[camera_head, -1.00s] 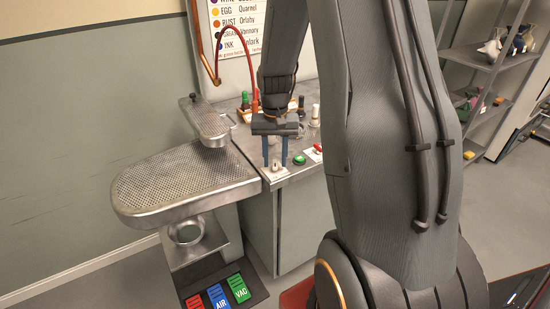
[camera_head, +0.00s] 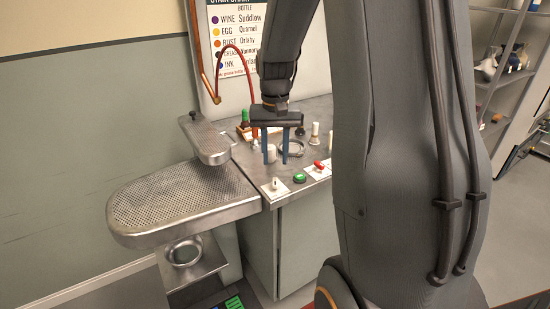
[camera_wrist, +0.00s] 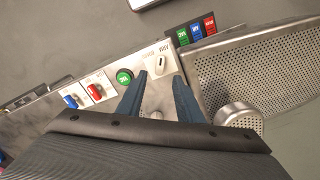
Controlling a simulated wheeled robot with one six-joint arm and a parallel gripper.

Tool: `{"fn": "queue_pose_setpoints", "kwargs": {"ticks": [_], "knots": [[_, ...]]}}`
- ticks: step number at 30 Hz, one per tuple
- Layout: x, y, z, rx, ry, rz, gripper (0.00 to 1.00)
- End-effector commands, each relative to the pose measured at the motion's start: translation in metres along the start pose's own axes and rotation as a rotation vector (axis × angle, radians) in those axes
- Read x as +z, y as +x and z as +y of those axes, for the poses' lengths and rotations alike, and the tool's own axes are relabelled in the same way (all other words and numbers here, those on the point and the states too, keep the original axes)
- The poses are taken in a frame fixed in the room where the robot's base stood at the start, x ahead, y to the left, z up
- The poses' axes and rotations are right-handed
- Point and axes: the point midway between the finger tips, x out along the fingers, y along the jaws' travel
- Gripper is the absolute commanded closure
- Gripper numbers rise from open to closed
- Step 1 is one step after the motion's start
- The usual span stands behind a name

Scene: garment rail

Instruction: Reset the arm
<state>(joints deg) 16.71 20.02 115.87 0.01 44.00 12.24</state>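My gripper (camera_head: 275,158) is over the metal counter (camera_head: 318,110), its two blue fingers pointing down and spread apart. It also shows in the wrist view (camera_wrist: 163,82), with open space between the fingertips and nothing clearly held. In the head view it appears above and behind the white switch plate with a small knob (camera_head: 275,185). A pale round object (camera_head: 270,154) shows between the fingers, seemingly on the counter behind them. My upper arm covers much of the right side of the head view.
A green button (camera_head: 299,177) and a red switch (camera_head: 318,165) line the counter front. Bottles stand at the counter's back. A shelf (camera_head: 490,85) is at right.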

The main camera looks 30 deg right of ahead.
Motion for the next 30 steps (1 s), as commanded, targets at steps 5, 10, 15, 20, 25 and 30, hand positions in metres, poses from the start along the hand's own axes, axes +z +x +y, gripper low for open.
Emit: {"fn": "queue_pose_setpoints", "kwargs": {"ticks": [5,10,15,20,25,30], "knots": [[0.0,0.0,0.0,0.0,0.0,0.0,0.67],[0.003,0.0,-0.002,0.0,-0.007,0.001,0.67],[0.05,0.003,-0.026,-0.005,-0.127,0.021,0.67],[0.126,0.011,-0.049,-0.015,-0.319,0.058,0.67],[0.185,0.021,-0.055,-0.023,-0.465,0.085,0.67],[0.203,0.025,-0.055,-0.026,-0.51,0.094,0.67]]}}
